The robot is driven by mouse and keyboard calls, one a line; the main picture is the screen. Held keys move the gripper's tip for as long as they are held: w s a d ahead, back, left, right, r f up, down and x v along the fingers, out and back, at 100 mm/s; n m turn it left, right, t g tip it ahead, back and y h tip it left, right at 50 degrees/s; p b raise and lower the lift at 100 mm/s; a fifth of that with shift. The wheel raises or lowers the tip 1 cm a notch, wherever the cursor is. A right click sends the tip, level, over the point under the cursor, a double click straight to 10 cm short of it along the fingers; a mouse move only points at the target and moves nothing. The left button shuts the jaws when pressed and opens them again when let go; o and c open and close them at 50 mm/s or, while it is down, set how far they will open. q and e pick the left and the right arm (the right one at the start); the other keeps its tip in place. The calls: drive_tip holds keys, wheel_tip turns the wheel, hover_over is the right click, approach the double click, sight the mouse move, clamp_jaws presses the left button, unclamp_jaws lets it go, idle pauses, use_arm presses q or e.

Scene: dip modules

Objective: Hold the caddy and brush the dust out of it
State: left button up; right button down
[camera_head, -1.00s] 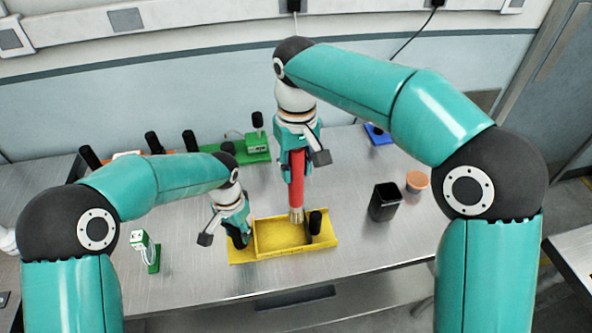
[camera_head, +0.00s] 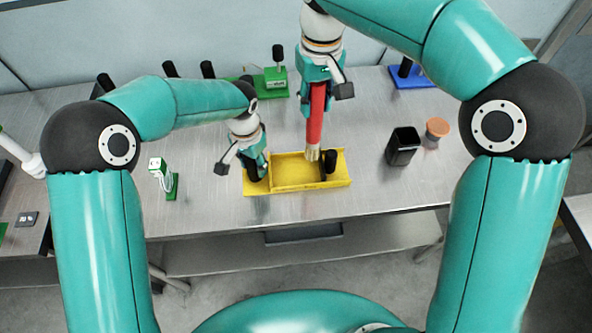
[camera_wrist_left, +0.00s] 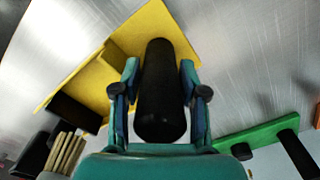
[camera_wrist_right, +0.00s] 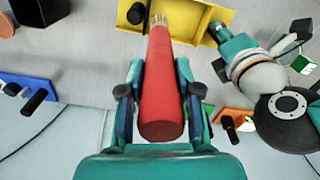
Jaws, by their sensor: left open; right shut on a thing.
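The yellow caddy (camera_head: 297,187) sits on the metal table, with a black upright post near each end. My left gripper (camera_head: 258,170) is around the caddy's left black post (camera_wrist_left: 160,90), its fingers apart on both sides of it. My right gripper (camera_wrist_right: 160,95) is shut on the red handle of the brush (camera_head: 316,115), which also shows in the right wrist view (camera_wrist_right: 162,80). The brush points down, with its pale bristles (camera_head: 313,153) at the caddy's right part, close to the right post. Whether the bristles touch the floor of the caddy I cannot tell. I make out no dust.
A black open cup (camera_head: 402,146) and an orange-topped jar (camera_head: 437,130) stand right of the caddy. A small green-and-white device (camera_head: 165,180) stands to the left. Green (camera_head: 272,85) and blue (camera_head: 408,77) bases with black posts are behind. The table front is clear.

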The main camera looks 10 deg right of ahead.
use_arm(q)
drive_tip(key=shift+r, duration=0.1)
drive_tip(key=shift+r, duration=3.65)
drive_tip(key=shift+r, duration=0.1)
wheel_tip(320, 180, up, 9)
